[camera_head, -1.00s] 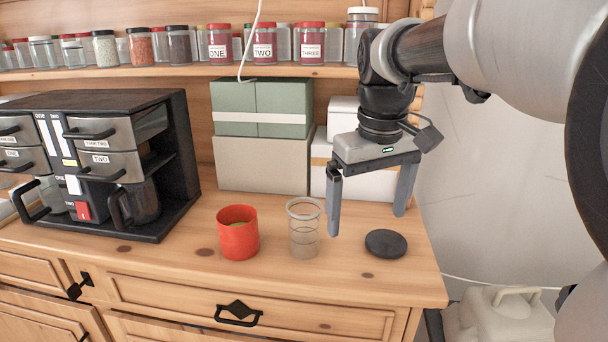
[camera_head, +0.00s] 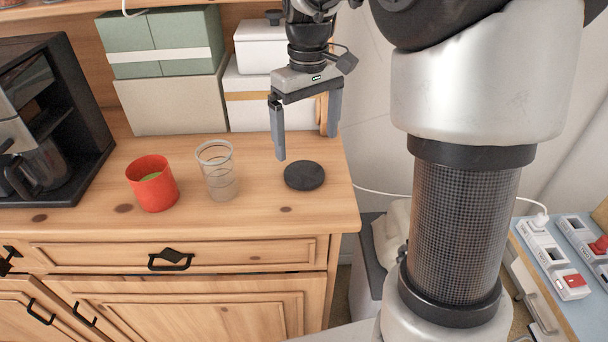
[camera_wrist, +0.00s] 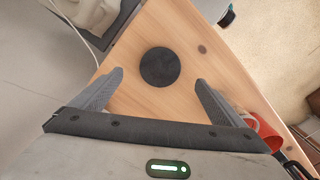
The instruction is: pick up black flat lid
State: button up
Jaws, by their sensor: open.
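The black flat lid (camera_head: 304,176) is a round dark disc lying flat on the wooden dresser top, near its right end. My gripper (camera_head: 308,146) is open and empty, pointing down above and slightly behind the lid, with its fingers spread wide. In the wrist view the lid (camera_wrist: 160,67) lies ahead of the gap between my two fingertips (camera_wrist: 158,80), apart from both. Nothing hides the lid in either view.
A clear ribbed cup (camera_head: 217,172) and a red cup (camera_head: 152,184) stand left of the lid. White boxes (camera_head: 262,100) and green and beige boxes (camera_head: 165,42) stand behind. The dresser's right edge is close to the lid.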

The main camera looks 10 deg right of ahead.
aim_at(304, 173)
notch_tip(304, 173, down, 4)
jog(key=shift+r, duration=0.1)
jog(key=f, duration=0.5)
jog(key=shift+w+a, duration=0.2)
jog(key=shift+w, duration=0.1)
jog(key=shift+c, duration=0.2)
jog(key=c, duration=1.1)
